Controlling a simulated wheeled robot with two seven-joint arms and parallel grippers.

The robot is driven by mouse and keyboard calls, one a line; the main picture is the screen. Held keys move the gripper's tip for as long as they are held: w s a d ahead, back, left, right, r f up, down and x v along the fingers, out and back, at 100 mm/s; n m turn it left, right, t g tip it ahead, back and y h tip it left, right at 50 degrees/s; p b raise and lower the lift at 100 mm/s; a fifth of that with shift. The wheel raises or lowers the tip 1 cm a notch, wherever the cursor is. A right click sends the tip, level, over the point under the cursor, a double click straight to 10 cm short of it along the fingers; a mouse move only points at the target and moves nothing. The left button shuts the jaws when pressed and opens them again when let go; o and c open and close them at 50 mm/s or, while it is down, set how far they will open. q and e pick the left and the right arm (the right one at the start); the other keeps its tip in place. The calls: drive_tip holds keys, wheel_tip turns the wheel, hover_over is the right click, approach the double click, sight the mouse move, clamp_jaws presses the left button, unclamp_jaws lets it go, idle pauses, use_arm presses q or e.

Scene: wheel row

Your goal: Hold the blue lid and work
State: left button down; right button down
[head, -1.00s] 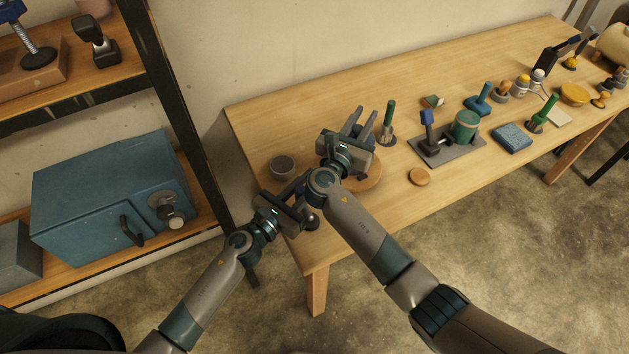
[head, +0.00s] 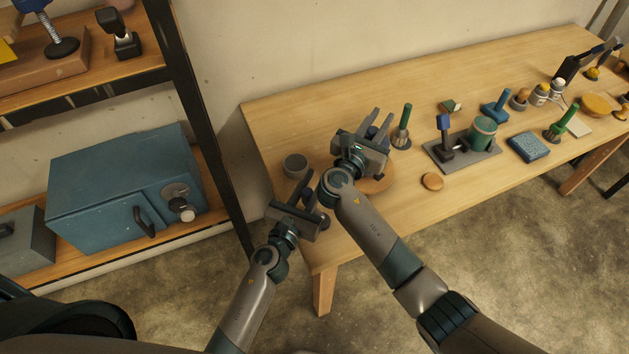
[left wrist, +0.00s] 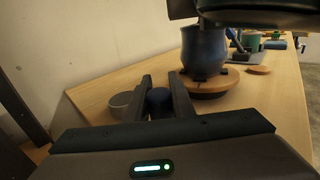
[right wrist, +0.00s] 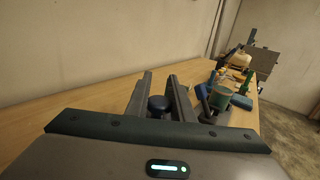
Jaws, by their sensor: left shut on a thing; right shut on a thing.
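A blue pot (left wrist: 205,52) stands on a round wooden disc (left wrist: 215,82) in the left wrist view; the disc also shows in the head view (head: 384,184). My right gripper (head: 377,124) is over the pot and hides its top. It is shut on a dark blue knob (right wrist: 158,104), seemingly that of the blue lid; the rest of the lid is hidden. My left gripper (head: 297,183) is lower, near the table's left front corner. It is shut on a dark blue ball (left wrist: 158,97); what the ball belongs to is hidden.
A grey bowl (head: 295,166) sits left of the disc. A green-handled tool (head: 403,125), a small wooden disc (head: 432,181) and a grey plate (head: 452,165) with a green cup (head: 482,133) stand to the right. A shelf with a blue box (head: 110,190) is at the left.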

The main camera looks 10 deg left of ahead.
sight(305, 198)
use_arm(q)
drive_tip(key=c, duration=1.5)
unclamp_jaws()
drive_tip(key=shift+c, duration=0.2)
drive_tip(key=shift+s+a, duration=0.25)
drive_tip(key=shift+s, duration=1)
drive_tip(key=shift+s+a, duration=0.25)
drive_tip(key=shift+s, duration=0.95)
drive_tip(key=shift+s+a, duration=0.25)
drive_tip(key=shift+s, duration=1)
